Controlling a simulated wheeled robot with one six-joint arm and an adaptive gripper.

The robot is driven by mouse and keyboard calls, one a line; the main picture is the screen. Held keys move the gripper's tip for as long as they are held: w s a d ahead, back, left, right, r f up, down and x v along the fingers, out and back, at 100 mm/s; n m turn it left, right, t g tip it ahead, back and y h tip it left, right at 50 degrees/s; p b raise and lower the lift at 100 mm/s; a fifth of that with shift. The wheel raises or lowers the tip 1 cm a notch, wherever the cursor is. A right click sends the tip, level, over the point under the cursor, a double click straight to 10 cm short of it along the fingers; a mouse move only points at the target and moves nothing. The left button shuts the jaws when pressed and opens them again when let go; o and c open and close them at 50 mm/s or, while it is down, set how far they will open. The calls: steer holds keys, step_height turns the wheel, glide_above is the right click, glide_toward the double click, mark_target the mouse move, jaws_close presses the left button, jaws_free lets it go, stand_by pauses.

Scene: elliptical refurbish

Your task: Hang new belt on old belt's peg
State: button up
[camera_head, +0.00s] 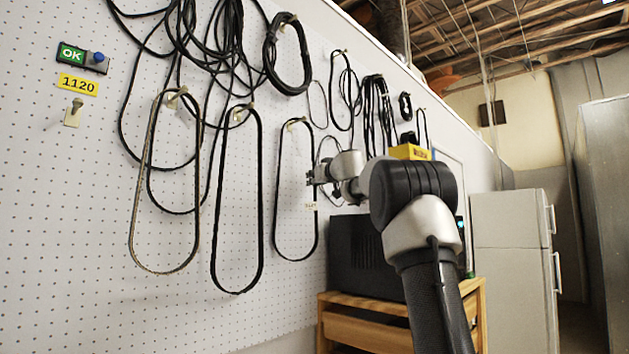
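Three long looped belts hang side by side on the white pegboard. The left belt (133,225) looks brownish and worn and hangs from a peg (175,97). The middle black belt (260,215) hangs from a peg (240,112). The right black belt (277,205) hangs at a peg (295,122) and has a small white tag (311,206) on its right side. My gripper (311,179) is at the right side of this tagged belt, above the tag. Its fingers are too small to tell whether they grip the belt. A bare peg (74,110) sits under a yellow "1120" label (78,84).
Black cables (205,35) and coils (287,52) hang above and behind the belts. A dark box (365,260) stands on a wooden cabinet (350,330) below my arm. A fridge (510,260) stands at right.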

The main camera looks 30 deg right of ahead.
steer(key=shift+o, duration=0.4)
steer(key=s, duration=1.2)
steer(key=shift+a, duration=0.2)
